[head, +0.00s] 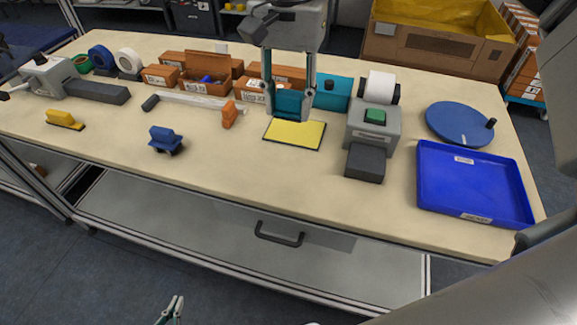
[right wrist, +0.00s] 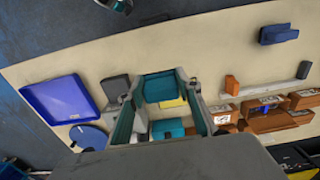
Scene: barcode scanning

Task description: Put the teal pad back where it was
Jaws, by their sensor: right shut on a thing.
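The teal pad (head: 288,102) is upright between the fingers of my right gripper (head: 290,112), just behind the yellow pad (head: 295,133). In the right wrist view the teal pad (right wrist: 165,87) spans the gap between the fingertips (right wrist: 160,95), and part of the yellow pad (right wrist: 174,102) shows past it. The gripper is shut on the teal pad. I cannot tell whether the pad touches the table. A separate teal box (head: 333,92) stands behind, to the right. My left gripper (head: 172,311) is low at the bottom edge, away from the table, its fingers apart and empty.
A grey device with a green button (head: 375,117) and a white roll (head: 380,86) stand right of the yellow pad. Further right are a blue tray (head: 470,185) and a blue disc (head: 460,122). Orange boxes (head: 207,72) stand behind left. The table's front middle is clear.

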